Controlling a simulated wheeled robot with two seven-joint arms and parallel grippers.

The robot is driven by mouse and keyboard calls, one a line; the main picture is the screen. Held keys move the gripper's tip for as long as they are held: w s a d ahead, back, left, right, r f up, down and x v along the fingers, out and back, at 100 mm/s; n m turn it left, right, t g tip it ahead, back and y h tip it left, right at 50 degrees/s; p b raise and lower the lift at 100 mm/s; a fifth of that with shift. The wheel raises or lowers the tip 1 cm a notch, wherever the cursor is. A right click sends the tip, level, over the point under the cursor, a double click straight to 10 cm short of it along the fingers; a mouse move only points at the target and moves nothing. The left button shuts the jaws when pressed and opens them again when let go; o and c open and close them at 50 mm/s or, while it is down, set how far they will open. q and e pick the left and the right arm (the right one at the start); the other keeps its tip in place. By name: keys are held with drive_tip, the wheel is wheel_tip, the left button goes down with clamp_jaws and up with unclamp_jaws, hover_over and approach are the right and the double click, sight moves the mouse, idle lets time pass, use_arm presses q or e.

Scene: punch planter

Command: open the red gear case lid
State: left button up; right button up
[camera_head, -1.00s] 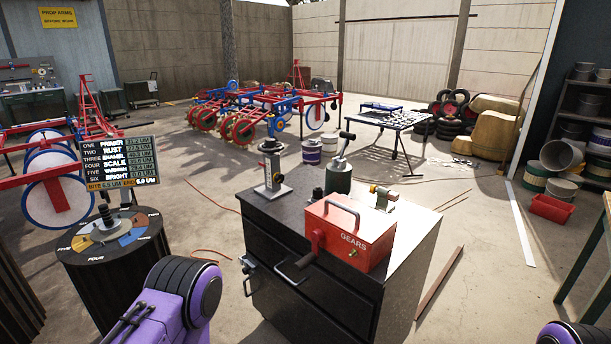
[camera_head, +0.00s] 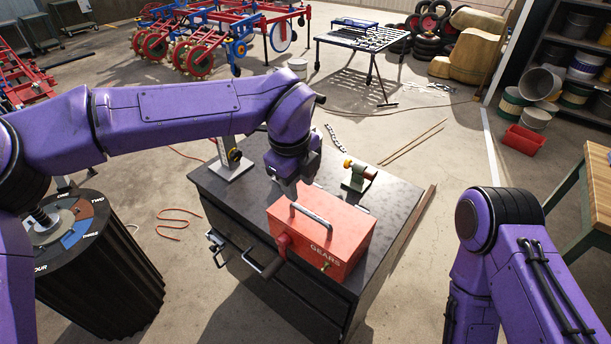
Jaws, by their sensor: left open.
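The red gear case (camera_head: 345,246), marked GEARS, sits on the dark cabinet's top, and its lid is shut. A grey bar handle (camera_head: 310,220) lies along the lid's top. My left gripper (camera_head: 290,192) points down just above the lid, at the back left of the handle. It is open, and its fingers are partly hidden by the wrist. Whether it touches the lid or handle I cannot tell. My right arm shows at the lower right; its gripper is out of view.
The black cabinet (camera_head: 300,292) has drawer handles at its front. A small brass-and-green device (camera_head: 357,175) stands behind the case. A metal stand (camera_head: 232,165) is behind my left arm. A dark ribbed drum (camera_head: 100,270) stands at left.

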use_arm(q)
drive_tip(key=p, duration=0.2)
hover_over(308, 212)
drive_tip(key=s, duration=0.2)
wheel_tip(308, 212, down, 4)
drive_tip(key=r, duration=0.1)
drive_tip(key=shift+n, duration=0.3)
drive_tip(key=f, duration=0.1)
drive_tip(key=w+f, duration=0.1)
drive_tip(key=f, duration=0.3)
drive_tip(key=shift+w+a+f+p, duration=0.1)
drive_tip(key=shift+w+a+p, duration=0.2)
drive_tip(key=shift+w, duration=0.1)
drive_tip(key=shift+d+f, duration=0.25)
drive_tip(key=shift+f, duration=0.15)
drive_tip(key=shift+s, duration=0.1)
clamp_jaws()
